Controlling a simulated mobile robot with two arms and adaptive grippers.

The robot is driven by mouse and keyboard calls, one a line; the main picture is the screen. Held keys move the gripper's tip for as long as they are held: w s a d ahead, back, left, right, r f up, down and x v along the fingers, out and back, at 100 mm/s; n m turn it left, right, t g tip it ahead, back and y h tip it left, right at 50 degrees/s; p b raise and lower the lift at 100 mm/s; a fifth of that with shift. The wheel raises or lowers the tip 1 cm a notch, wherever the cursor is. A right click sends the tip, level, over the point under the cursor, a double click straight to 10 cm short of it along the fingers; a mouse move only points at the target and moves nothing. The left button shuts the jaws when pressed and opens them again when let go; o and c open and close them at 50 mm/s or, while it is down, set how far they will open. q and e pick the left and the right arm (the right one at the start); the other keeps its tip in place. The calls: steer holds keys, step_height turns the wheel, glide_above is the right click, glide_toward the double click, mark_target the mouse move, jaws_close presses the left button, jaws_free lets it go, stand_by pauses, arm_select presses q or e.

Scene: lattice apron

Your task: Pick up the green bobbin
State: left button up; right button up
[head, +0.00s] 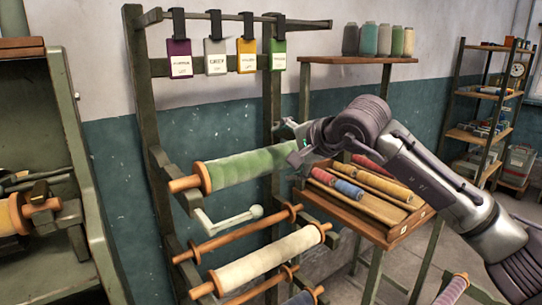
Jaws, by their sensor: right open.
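A green bobbin (240,168), a long roll with wooden ends, lies level across the dark rack at the middle left. Its left wooden end shows; its right end is hidden behind my right gripper. My right gripper (291,143) comes in from the right and is open at the right end of the green roll. I cannot tell whether it touches the roll. My left gripper is not in view.
A cream roll (268,258) and bare wooden rods sit lower on the rack (160,180). A white crank handle (228,220) is below the green roll. A wooden tray (345,212) of coloured spools stands to the right. Colour tags (216,57) hang above.

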mark_target(277, 157)
steer(key=shift+w+a+f+p, duration=0.2)
steer(key=shift+w+f+p, duration=0.1)
steer(key=shift+w+p, duration=0.15)
steer(key=p+x, duration=0.1)
steer(key=x, duration=0.2)
steer(key=shift+w+f+p, duration=0.25)
steer(key=shift+w+p, duration=0.1)
steer(key=shift+w+a+f, duration=0.2)
steer(key=shift+f, duration=0.05)
steer(key=shift+s+d, duration=0.1)
steer(key=c, duration=1.7)
steer(key=shift+o, duration=0.2)
steer(key=shift+r, duration=0.1)
